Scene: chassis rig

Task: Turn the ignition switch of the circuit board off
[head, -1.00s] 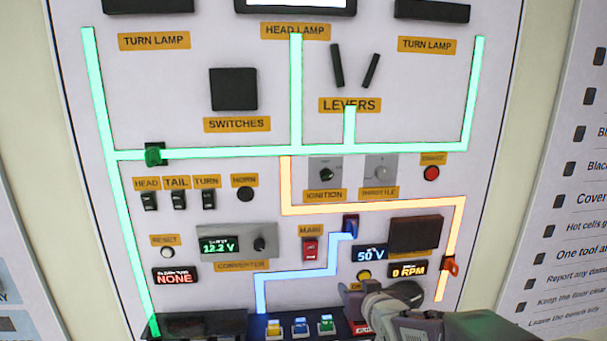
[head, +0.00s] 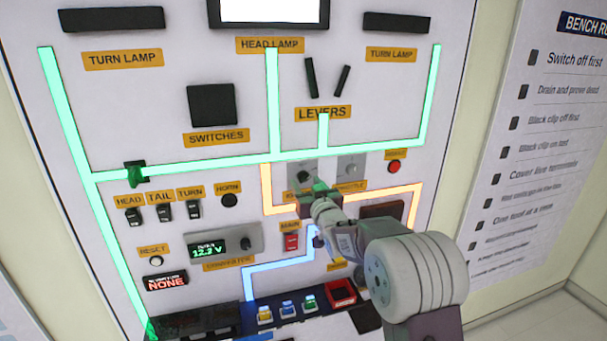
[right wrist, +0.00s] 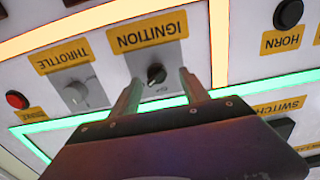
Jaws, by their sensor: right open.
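The ignition switch (right wrist: 156,74) is a small black knob on a grey plate, under the yellow IGNITION label in the right wrist view, which sees the board upside down. It also shows in the head view (head: 304,177), just above my right gripper (head: 312,188), which partly hides its plate and label. In the right wrist view my right gripper (right wrist: 160,82) is open, with one finger on each side of the knob and space between. I cannot tell how deep the fingertips reach or whether they touch the board. My left gripper is not in view.
The throttle knob (right wrist: 75,92) sits beside the ignition plate, with the red button (right wrist: 17,100) beyond it. A shelf with coloured blocks (head: 288,307) runs along the bottom.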

